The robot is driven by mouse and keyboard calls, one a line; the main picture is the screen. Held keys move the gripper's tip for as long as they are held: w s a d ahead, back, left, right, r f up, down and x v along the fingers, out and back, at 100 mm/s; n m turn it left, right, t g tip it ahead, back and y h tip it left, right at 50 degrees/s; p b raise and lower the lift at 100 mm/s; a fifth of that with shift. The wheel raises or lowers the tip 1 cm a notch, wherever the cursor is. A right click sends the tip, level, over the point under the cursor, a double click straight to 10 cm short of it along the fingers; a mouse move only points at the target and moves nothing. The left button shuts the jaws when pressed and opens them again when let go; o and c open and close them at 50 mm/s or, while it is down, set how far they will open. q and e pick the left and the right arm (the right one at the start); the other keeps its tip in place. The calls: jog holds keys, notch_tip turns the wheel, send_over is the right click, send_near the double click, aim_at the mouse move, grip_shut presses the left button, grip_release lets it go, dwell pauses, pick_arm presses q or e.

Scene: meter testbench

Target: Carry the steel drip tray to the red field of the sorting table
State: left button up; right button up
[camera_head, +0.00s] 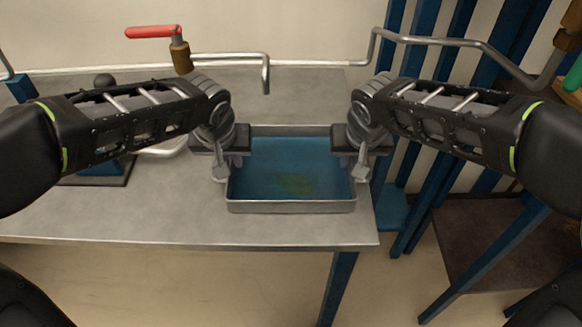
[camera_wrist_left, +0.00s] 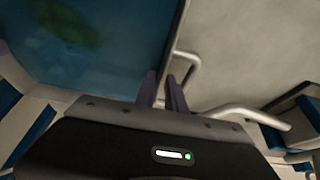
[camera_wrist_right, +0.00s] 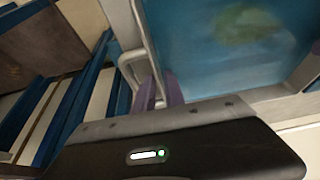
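The steel drip tray (camera_head: 290,207) is a shallow rectangular pan with a blue inside and a greenish patch, near the right end of the grey bench. It looks level; I cannot tell whether it rests on the bench or hangs just above it. My left gripper (camera_head: 221,165) is at its left end, with fingers (camera_wrist_left: 162,78) close together at the rim and handle (camera_wrist_left: 195,68). My right gripper (camera_head: 360,165) is at its right end, with fingers (camera_wrist_right: 164,80) likewise close together at the handle (camera_wrist_right: 132,62). Both appear shut on the tray. No red field shows.
The grey bench (camera_head: 130,215) has a free area to the left of the tray. A red-handled crank (camera_head: 150,32) and a bent pipe (camera_head: 265,72) stand behind. Blue slats (camera_head: 400,200) and a dark brown surface (camera_head: 480,235) are at the right.

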pick_arm(q)
jog(key=shift+f, duration=0.2)
pick_arm(e)
jog(key=shift+f, duration=0.15)
pick_arm(q)
grip_shut()
pick_arm(e)
grip_shut()
pick_arm(q)
jog(key=shift+w+r, duration=0.1)
jog(key=shift+r, duration=0.05)
pick_arm(e)
jog(key=shift+w, duration=0.1)
dwell(0.8)
